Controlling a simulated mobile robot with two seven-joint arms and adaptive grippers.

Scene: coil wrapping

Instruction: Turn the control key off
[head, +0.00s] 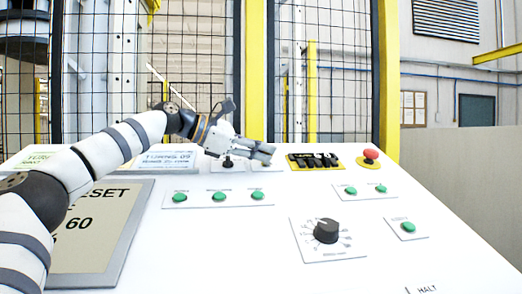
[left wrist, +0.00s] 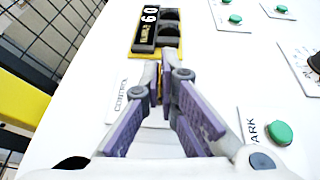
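My left gripper (head: 264,152) is low over the white panel top, at the small plate (head: 259,167) in the back row. In the left wrist view its purple-grey fingers (left wrist: 161,75) are close together, with a small brassy piece (left wrist: 156,90) in the narrow gap between them. This piece appears to be the control key; the fingers hide most of it, and its turn angle cannot be told. A label reading CONTROL (left wrist: 124,94) lies just left of the fingers. My right gripper is in neither view.
A yellow-backed black counter block (head: 314,161) stands just beyond the fingers, with a red emergency button (head: 370,156) to its right. Green buttons (head: 219,197) and a black rotary knob (head: 326,231) lie nearer. A black knob (head: 228,161) sits under the wrist. Mesh fencing stands behind.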

